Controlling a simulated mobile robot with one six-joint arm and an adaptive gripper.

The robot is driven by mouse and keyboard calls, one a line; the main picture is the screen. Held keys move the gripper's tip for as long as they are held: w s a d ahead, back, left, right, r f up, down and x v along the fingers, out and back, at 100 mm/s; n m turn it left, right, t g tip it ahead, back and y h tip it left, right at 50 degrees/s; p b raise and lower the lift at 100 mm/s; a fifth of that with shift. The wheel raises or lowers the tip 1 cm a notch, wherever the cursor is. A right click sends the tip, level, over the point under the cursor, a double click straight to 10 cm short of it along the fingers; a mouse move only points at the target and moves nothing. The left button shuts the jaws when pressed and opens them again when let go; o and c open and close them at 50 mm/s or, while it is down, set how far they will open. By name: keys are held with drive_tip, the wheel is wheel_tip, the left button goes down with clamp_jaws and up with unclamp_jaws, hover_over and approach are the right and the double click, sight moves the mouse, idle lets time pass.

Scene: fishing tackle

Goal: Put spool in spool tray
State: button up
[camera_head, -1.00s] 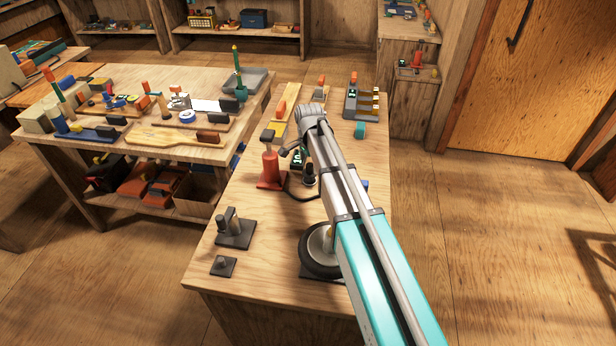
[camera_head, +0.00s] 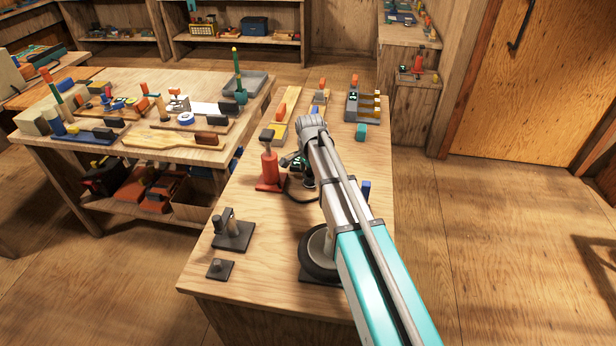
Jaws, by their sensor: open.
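My gripper (camera_head: 293,161) is small and partly hidden at the far end of my arm. It is over the near workbench (camera_head: 215,275), just right of a red bottle-like thing (camera_head: 270,170). Its jaws are open, and I see nothing held. I cannot surely tell which thing is the spool; a small blue-and-white ring (camera_head: 186,118) on the left table looks spool-like. A large pale disc with a dark rim (camera_head: 318,255) lies on the near bench, partly behind my arm. The spool tray is not clearly identifiable; a grey tray (camera_head: 257,86) is at the left table's far right corner.
Two dark fixtures (camera_head: 232,235) (camera_head: 220,269) stand at the near bench's left front. A grey rack (camera_head: 362,104) and a teal block (camera_head: 361,132) are at its far right. The left table (camera_head: 90,155) is crowded. The floor to the right (camera_head: 490,240) is open.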

drive_tip(key=c, duration=1.2)
drive_tip(key=shift+r, duration=0.1)
wheel_tip(320, 180, up, 2)
drive_tip(key=p, duration=0.2)
drive_tip(key=shift+r+p, duration=0.25)
drive_tip(key=shift+p, duration=0.15)
drive_tip(key=s+d+r+p, duration=0.2)
drive_tip(key=s+r+p, duration=0.8)
drive_tip(key=s, duration=0.3)
drive_tip(key=shift+s+d+r, duration=0.15)
drive_tip(key=shift+s+d, duration=0.1)
drive_tip(key=shift+s, duration=0.15)
